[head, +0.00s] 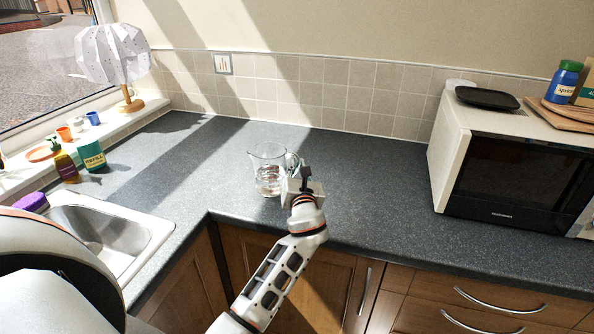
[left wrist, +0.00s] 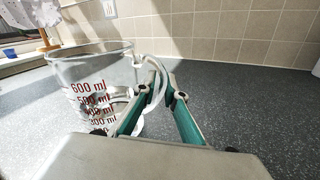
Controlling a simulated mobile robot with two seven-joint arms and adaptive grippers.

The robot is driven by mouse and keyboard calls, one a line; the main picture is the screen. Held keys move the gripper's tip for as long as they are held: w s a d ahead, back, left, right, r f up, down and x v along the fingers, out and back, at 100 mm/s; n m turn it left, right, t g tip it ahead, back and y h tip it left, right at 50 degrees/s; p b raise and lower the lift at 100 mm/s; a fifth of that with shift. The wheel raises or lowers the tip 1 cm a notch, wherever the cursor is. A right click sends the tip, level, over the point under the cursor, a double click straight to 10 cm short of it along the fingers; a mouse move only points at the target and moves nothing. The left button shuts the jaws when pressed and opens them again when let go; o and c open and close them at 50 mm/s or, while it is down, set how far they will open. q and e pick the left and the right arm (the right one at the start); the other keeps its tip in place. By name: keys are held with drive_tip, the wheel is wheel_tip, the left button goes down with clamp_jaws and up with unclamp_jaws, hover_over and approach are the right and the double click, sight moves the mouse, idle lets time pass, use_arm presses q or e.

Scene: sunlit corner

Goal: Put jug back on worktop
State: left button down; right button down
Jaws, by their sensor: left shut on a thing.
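The clear glass jug (head: 268,168) is upright at the worktop (head: 380,195) near the inner corner of its front edge. In the left wrist view the jug (left wrist: 92,72) shows red millilitre marks, with its handle on the right. My left gripper (head: 298,180) is at the handle side, and its green-padded fingers (left wrist: 161,85) are shut on the handle. I cannot tell whether the jug's base touches the worktop or is slightly above it. My right gripper is not in view.
A microwave (head: 510,170) stands at the right. The worktop between jug and microwave is clear. A tiled wall (head: 330,98) is behind.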

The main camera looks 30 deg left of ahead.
use_arm(q)
drive_tip(key=shift+f, duration=0.15)
drive_tip(key=shift+f, duration=0.1)
drive_tip(key=c, duration=2.1)
unclamp_jaws()
drive_tip(key=shift+f, duration=0.1)
drive_tip(key=v, duration=1.2)
